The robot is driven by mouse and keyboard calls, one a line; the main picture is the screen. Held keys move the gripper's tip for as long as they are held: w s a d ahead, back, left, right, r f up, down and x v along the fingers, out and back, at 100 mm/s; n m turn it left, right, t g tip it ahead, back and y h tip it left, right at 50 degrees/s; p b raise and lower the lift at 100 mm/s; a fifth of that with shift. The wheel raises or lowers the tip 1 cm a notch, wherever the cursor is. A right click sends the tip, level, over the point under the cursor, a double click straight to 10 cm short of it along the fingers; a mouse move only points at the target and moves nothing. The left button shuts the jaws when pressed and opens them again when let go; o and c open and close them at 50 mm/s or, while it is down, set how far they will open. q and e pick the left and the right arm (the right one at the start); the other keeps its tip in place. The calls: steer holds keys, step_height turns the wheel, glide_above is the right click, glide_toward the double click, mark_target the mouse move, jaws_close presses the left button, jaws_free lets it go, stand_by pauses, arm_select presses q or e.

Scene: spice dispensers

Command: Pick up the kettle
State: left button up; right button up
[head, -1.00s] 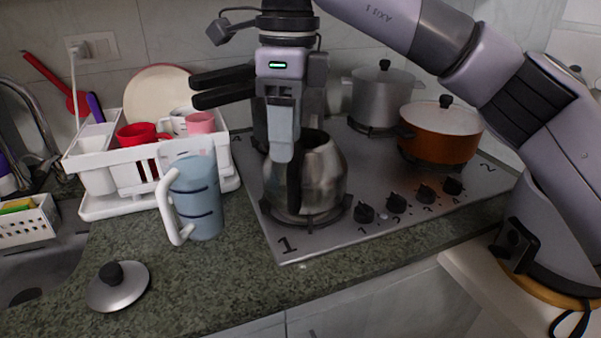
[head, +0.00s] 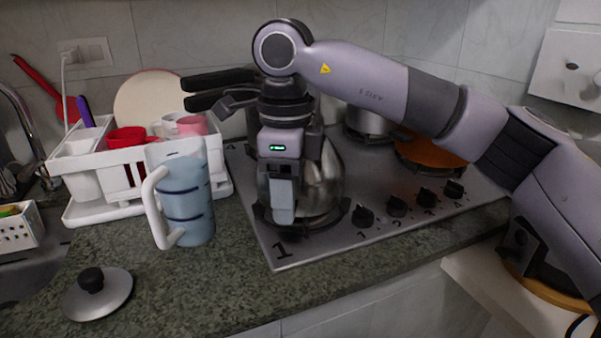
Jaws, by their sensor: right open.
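The kettle (head: 325,180) is a shiny metal pot standing upright on the front left burner of the stove. My right gripper (head: 283,205) points down in front of the kettle's left side and hides much of it, including any handle there. The gripper is open, and I see nothing held in it. Whether its fingers touch the kettle or go round a part of it, I cannot tell. My left gripper is not in view.
A measuring jug (head: 188,200) with a white handle stands left of the stove (head: 310,238). A lid (head: 98,295) lies on the counter. A dish rack (head: 140,205) is behind the jug. A steel pot (head: 367,122) and an orange pan (head: 430,155) are at the back right.

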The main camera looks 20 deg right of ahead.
jaws_close()
steer(key=shift+r, duration=0.15)
stand_by(1.2)
